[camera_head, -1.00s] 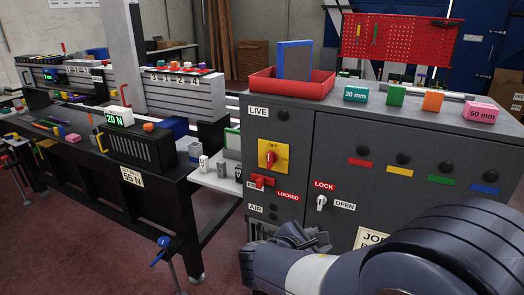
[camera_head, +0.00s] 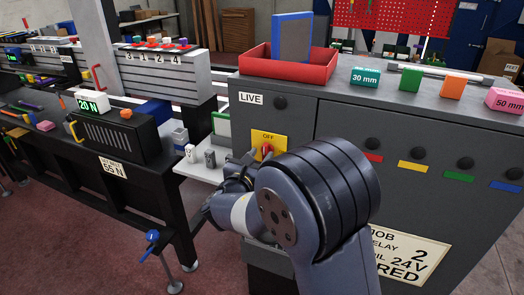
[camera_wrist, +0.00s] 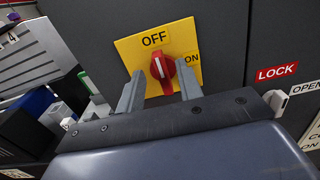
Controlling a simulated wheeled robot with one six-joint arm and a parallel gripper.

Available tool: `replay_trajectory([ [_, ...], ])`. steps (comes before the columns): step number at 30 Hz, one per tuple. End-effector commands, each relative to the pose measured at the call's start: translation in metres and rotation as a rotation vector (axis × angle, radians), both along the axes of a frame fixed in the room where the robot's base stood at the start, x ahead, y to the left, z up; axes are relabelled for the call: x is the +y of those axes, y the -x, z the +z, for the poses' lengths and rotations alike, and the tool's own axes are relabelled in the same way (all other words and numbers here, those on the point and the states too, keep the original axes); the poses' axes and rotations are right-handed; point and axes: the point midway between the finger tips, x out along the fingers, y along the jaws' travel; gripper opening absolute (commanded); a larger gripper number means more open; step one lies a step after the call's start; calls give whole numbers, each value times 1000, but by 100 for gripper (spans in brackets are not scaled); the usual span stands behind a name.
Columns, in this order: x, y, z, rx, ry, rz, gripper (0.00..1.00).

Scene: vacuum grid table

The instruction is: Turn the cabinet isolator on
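The isolator is a red rotary knob (camera_wrist: 162,69) on a yellow plate (camera_wrist: 132,52) on the grey cabinet front. In the wrist view its white pointer mark is toward the OFF label, and the ON label is to its right. My gripper (camera_wrist: 159,88) is open, with one finger on each side of the knob; I cannot tell whether either finger touches it. In the head view my gripper (camera_head: 250,166) is at the yellow plate (camera_head: 277,140), and my arm hides part of the cabinet front. The knob (camera_head: 267,150) shows partly above the gripper.
The grey cabinet (camera_head: 320,110) carries a red tray (camera_head: 287,72) and coloured blocks on top. A LOCK label (camera_wrist: 277,72) and a white switch (camera_wrist: 277,103) sit right of the knob. A workbench (camera_head: 90,165) stands left.

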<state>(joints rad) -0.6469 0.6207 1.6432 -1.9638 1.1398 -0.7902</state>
Motion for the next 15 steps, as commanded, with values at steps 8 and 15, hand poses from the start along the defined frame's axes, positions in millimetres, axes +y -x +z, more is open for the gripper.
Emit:
replay_trajectory([
  [8,-7,-20,0,0,-1,0,35],
  [15,-7,-20,0,1,-1,1,35],
])
